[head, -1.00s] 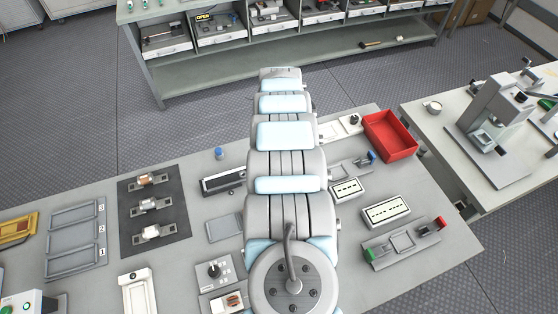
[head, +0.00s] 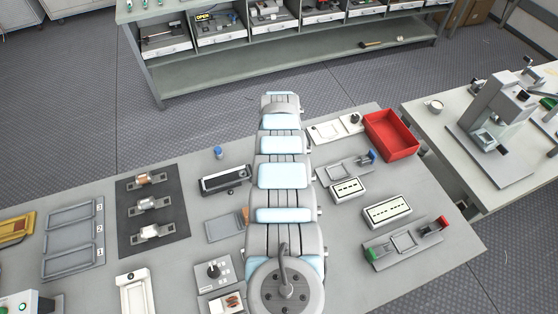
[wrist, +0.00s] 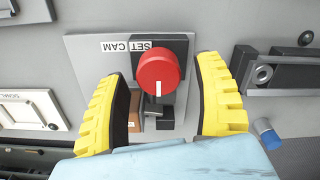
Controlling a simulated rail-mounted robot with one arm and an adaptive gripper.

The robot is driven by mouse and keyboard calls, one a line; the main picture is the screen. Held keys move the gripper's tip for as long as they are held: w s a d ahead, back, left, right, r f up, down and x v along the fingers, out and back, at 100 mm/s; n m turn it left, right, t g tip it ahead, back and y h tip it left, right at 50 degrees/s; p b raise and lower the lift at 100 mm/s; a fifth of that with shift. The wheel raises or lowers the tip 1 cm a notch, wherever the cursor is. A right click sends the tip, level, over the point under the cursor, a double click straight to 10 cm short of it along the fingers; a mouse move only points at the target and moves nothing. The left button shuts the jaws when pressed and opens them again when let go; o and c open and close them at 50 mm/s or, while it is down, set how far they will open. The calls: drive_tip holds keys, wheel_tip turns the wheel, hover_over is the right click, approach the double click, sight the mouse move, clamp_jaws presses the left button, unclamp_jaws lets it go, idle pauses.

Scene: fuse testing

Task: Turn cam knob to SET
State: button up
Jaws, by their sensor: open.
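The red round cam knob (wrist: 158,72) shows in the wrist view, with a white pointer line at its lower edge. It stands on a grey plate (wrist: 88,58) by a strip lettered SET and CAM (wrist: 130,47). My gripper (wrist: 158,78) is open, with one yellow finger on each side of the knob. Gaps show between both fingers and the knob. A brown block (wrist: 136,110) lies below the knob, beside the left finger. In the head view my arm hides the gripper and the knob.
A dark device with a black knob (wrist: 262,74) stands close to the right finger, and a blue-capped item (wrist: 267,134) lies below it. A white panel (wrist: 32,112) is at the left. In the head view a red bin (head: 392,136) stands at the bench's back right.

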drive_tip(key=shift+c, duration=0.3)
drive_tip(key=c, duration=1.1)
